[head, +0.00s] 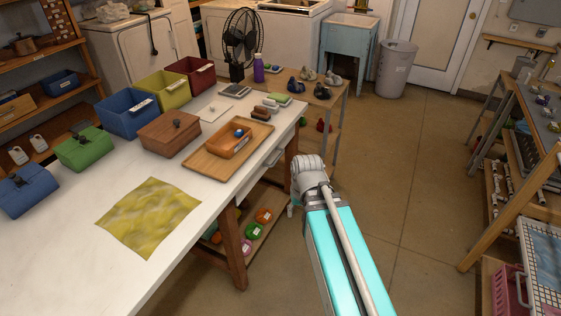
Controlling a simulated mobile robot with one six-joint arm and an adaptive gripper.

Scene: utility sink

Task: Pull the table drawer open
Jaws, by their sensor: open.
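The white-topped table (60,248) fills the left of the head view. The table drawer (266,163) is a pale front under the table's right edge, seen at a steep angle. It looks shut, with what seems to be a small handle on it. My gripper (293,207) is just right of the table edge, near the drawer and apart from it in the picture. It is open and mostly hidden behind my wrist, so its fingertips and any contact cannot be made out.
On the table are a wooden tray (199,163) with an orange container (228,145), a brown box (163,145), coloured bins and a yellow cloth (148,214). A table leg (232,240) and a low shelf with rolls stand below. The floor to the right (415,200) is clear.

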